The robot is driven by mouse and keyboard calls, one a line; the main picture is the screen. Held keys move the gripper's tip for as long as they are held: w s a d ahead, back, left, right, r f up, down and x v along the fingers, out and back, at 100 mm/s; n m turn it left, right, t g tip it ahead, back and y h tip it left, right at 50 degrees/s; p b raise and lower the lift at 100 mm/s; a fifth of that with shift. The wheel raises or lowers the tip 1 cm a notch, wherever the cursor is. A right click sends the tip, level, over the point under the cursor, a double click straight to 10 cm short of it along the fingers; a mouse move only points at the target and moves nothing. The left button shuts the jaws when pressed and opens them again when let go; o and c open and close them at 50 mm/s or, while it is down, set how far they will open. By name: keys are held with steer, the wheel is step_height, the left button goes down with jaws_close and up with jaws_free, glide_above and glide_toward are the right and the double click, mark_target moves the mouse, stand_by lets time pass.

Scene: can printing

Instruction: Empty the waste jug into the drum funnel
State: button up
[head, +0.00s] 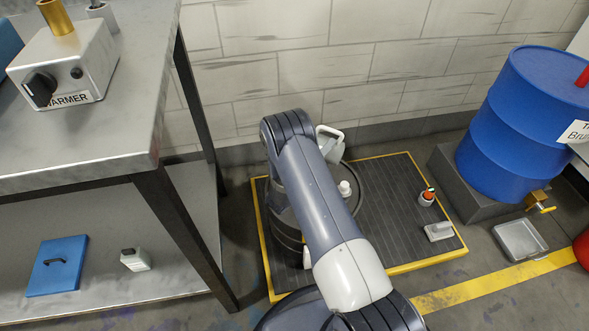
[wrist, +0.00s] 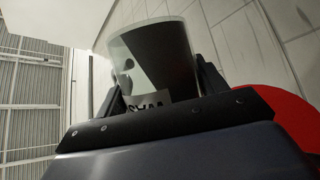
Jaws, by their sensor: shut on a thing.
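A pale jug (head: 331,144) with a handle shows past the far end of my arm, above a dark drum (head: 288,215). In the wrist view, my gripper (wrist: 160,86) is shut on a translucent jug (wrist: 122,48), with one finger on each side. Dark liquid shows inside the jug, with a slanting edge across its wall. A partly hidden label is on its near side. In the head view my arm hides my gripper and much of the drum top. A white cap (head: 345,188) shows on the drum top. I cannot make out the funnel or any pouring.
The drum stands on a yellow-edged grate (head: 385,220) with a small red-and-white bottle (head: 427,197) and a grey block (head: 438,231). A blue drum (head: 515,125) with a brass tap is at right, near a metal tray (head: 520,241). A steel bench (head: 110,140) is at left.

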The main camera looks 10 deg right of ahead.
steer(key=shift+w+a+r+n+t+b, duration=0.15)
steer(key=shift+a+r+n+t+b, duration=0.1)
steer(key=shift+a+n, duration=0.15)
steer(key=shift+w+a+r+n+t+b, duration=0.15)
steer(key=shift+a+n+t, duration=0.1)
steer(key=shift+n, duration=0.15)
steer(key=shift+w+a+f+n+t+b, duration=0.15)
steer(key=shift+f+n+t+b, duration=0.15)
steer(key=shift+n+t+b, duration=0.4)
